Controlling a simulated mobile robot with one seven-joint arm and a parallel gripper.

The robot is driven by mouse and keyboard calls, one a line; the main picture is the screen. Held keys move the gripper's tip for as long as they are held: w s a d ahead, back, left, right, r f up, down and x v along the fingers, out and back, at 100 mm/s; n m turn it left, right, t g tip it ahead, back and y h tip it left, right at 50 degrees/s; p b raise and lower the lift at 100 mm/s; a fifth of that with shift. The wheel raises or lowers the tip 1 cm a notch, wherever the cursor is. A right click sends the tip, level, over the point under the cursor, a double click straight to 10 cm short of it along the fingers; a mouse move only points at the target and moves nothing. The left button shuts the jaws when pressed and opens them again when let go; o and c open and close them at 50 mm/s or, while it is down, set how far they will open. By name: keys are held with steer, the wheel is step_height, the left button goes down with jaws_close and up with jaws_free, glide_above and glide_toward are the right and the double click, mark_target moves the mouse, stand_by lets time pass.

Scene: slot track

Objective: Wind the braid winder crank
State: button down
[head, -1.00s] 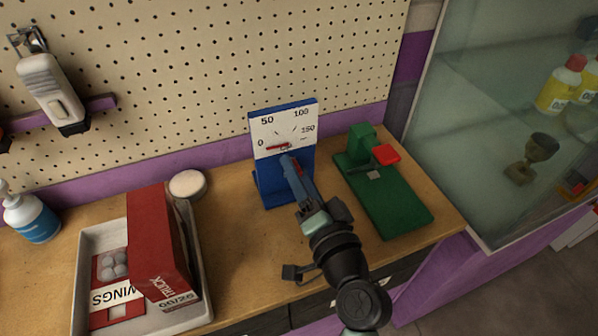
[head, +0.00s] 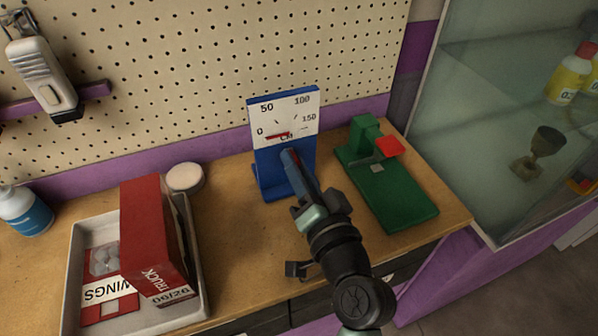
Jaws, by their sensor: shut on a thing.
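The braid winder (head: 269,172) looks to be the blue upright stand on the bench. Its white dial (head: 300,113) is marked 0, 50, 100 and 150, with a red needle (head: 277,136) lying near the 0 side. My gripper (head: 291,156) reaches in from the lower right, its tip in front of the stand just below the dial. It is shut on what seems to be the crank's handle, which is mostly hidden; a little red shows by the jaws. The crank arm cannot be made out behind my gripper.
Right of the winder is a green base (head: 397,200) with a red-topped lever (head: 389,147). To the left are a round white-topped tin (head: 185,177), a red box (head: 150,235) in a grey tray (head: 192,315), and a blue bottle (head: 27,212). A glass cabinet (head: 480,110) stands at right.

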steer(key=shift+a, duration=0.1)
steer(key=c, duration=0.8)
jaws_free()
steer(key=shift+o, duration=0.2)
steer(key=shift+s, duration=0.1)
steer(key=b+v, duration=0.2)
steer(key=v, duration=0.9)
steer(key=shift+s, duration=0.25)
steer(key=shift+s+d, duration=0.35)
steer(key=shift+s, duration=0.3)
